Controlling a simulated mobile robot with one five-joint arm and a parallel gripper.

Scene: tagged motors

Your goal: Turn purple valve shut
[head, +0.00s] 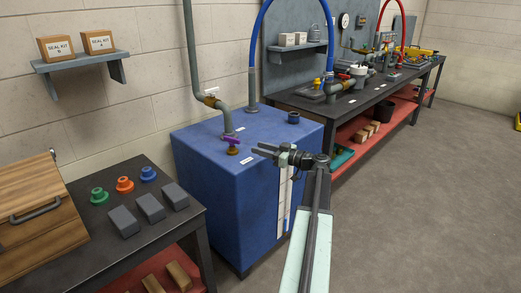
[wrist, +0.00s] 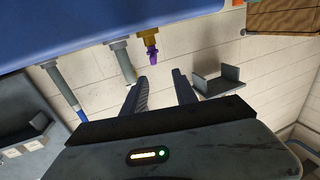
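The purple valve (head: 232,143) is a small purple handle on a brass body, on top of the blue tank (head: 200,160) near its front left. It also shows in the wrist view (wrist: 151,56), upside down, beyond the fingertips and a little above the space between them. My gripper (head: 264,150) is above the tank, just right of the valve, pointing left toward it. In the wrist view its two fingers (wrist: 160,84) are spread apart with nothing between them. The gripper appears apart from the valve.
A grey pipe (head: 226,120) rises from the tank behind the valve, and a blue hose (head: 252,60) stands further back. A dark bench (head: 100,225) with colored knobs and grey blocks is at left. A long workbench (head: 350,105) stands at back right. Open floor lies right.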

